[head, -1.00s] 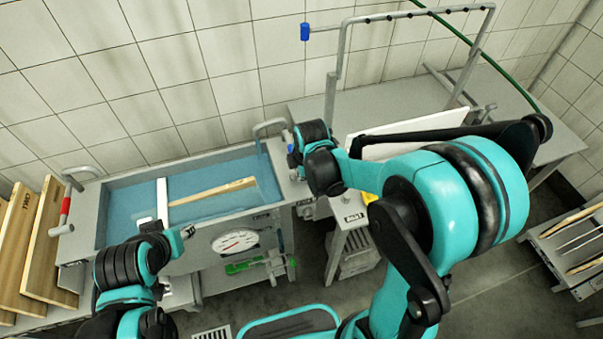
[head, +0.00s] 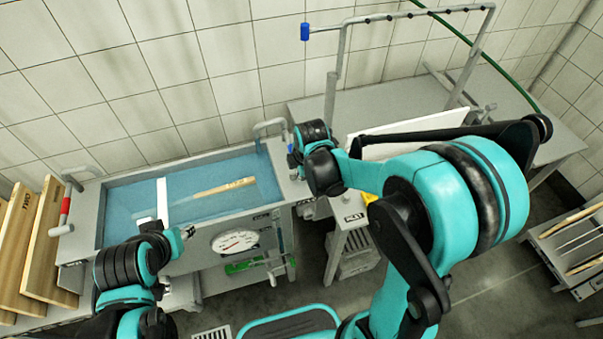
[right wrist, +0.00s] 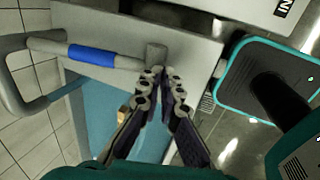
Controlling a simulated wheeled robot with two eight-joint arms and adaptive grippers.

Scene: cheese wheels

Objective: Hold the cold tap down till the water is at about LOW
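The vat (head: 85,215) holds blue water (head: 215,205) with a white strip (head: 162,190) and a partly submerged wooden paddle (head: 232,187). The cold tap, with a blue band, is at the vat's right end in the head view and clear in the right wrist view (right wrist: 92,55). A bluish streak hangs below its spout. My right gripper (right wrist: 162,72) has its fingertips together by the tap's grey end; contact is unclear. In the head view my wrist hides most of it. My left gripper (head: 188,232) is over the vat's front edge, its fingers too small to read. No LOW mark is legible.
A red-banded tap (head: 66,208) stands at the vat's left end by wooden boards (head: 45,240). A dial (head: 236,242) and a green handle (head: 245,265) are on the front. A grey frame (head: 335,100) and table stand at the right.

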